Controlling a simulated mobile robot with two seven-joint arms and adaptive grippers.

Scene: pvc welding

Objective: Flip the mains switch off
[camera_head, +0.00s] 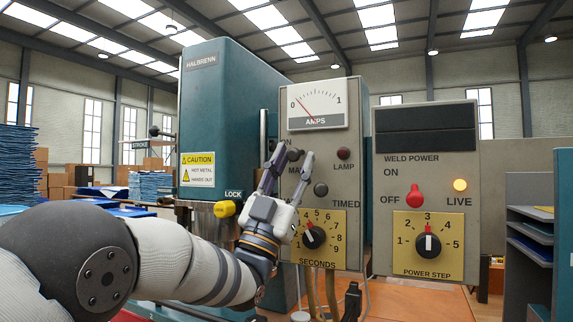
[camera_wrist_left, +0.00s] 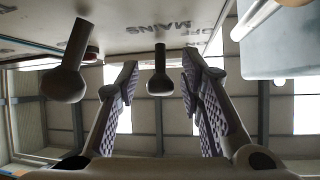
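The mains switch shows in the head view as a dark round knob (camera_head: 294,154) on the grey panel under the AMPS gauge, partly framed by my gripper. In the left wrist view its dark lever (camera_wrist_left: 160,78) sticks out of the panel beside the upside-down MAINS lettering. My left gripper (camera_head: 294,153) is open, its two fingers pointing up at the panel. In the left wrist view the gripper's padded fingers (camera_wrist_left: 159,62) stand either side of the lever, with a gap on each side. Part of the MAINS label is hidden behind a finger. My right gripper is not in view.
A second dark knob (camera_head: 320,189) is close by at lower right, above the SECONDS dial (camera_head: 313,237). A dark red lamp (camera_head: 344,153) is at right. The WELD POWER panel has a red switch (camera_head: 414,196) and a lit yellow lamp (camera_head: 460,185). The teal machine (camera_head: 228,110) stands left.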

